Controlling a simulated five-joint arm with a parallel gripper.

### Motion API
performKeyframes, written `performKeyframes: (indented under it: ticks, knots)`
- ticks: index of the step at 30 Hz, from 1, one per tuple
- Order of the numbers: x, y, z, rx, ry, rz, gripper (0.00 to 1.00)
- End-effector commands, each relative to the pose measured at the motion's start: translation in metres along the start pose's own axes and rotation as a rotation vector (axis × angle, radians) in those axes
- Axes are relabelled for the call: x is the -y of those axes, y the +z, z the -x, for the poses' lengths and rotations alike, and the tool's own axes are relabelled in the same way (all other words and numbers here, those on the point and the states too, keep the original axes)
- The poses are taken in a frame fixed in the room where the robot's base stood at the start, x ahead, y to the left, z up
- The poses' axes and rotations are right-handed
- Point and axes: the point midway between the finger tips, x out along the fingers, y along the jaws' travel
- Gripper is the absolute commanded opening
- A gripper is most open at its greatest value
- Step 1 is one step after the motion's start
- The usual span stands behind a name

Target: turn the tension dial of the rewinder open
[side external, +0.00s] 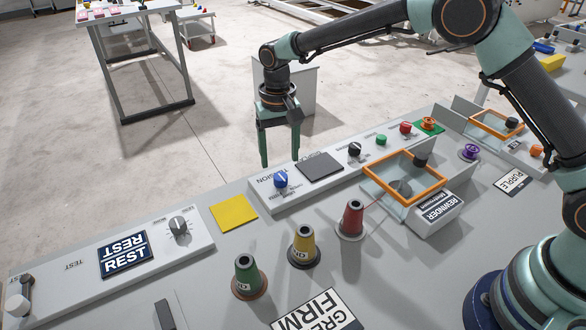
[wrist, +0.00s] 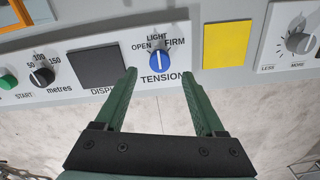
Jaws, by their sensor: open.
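The tension dial (wrist: 159,60) is a blue knob with a white pointer mark on the rewinder's panel. In the wrist view its mark points up toward LIGHT, with OPEN to its left and FIRM to its right. The dial also shows in the side view (side external: 281,181). My gripper (side external: 280,161) is open and empty, pointing down near the dial and seemingly above it. In the wrist view its green fingers (wrist: 159,74) lie one to each side of the dial, which is in line with the gap. I see no contact.
The dark display (side external: 320,165) and a black metres knob (side external: 355,149) share the panel. A yellow pad (side external: 233,213) lies beside it. Red, yellow and green thread cones (side external: 351,219) stand in front. An orange-framed guard (side external: 404,178) rises to the right.

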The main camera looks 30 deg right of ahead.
Motion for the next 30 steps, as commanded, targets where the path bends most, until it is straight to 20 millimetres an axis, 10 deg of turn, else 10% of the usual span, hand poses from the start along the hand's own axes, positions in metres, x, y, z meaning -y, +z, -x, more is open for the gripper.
performKeyframes:
  ticks: [9, 22, 27, 30]
  knots:
    - [0.000, 0.000, -0.047, 0.001, 0.001, 0.000, 0.71]
    - [0.000, 0.000, -0.055, -0.001, 0.000, 0.000, 0.71]
    - [0.000, 0.000, -0.055, -0.001, 0.000, 0.000, 0.06]
    - [0.000, 0.000, -0.055, -0.001, 0.000, 0.000, 0.00]
